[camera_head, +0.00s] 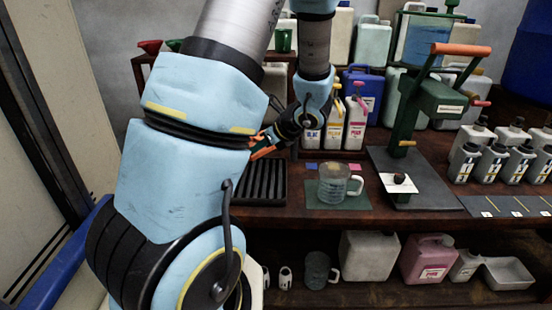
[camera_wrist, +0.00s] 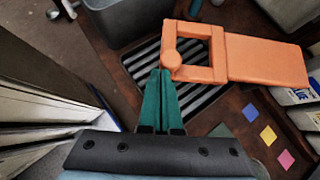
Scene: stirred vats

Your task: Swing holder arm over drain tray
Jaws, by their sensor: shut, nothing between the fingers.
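The orange holder arm (camera_wrist: 265,60) shows in the wrist view as a flat bar ending in an open square frame with a round knob (camera_wrist: 172,60) at its near left corner. Its frame end lies above the slatted dark drain tray (camera_wrist: 143,52); the bar runs right, past the tray. My gripper (camera_wrist: 160,73) has its two green fingers together and empty, with the tips right beside the knob; I cannot tell if they touch it. In the head view the holder arm (camera_head: 264,146) is mostly hidden behind my arm, above the drain tray (camera_head: 283,182).
A glass mug (camera_head: 333,184) stands on a green mat right of the tray. A green press (camera_head: 425,100) with an orange handle stands farther right. Several bottles (camera_head: 355,122) line the back. A grey bin (camera_wrist: 125,18) is beyond the tray in the wrist view.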

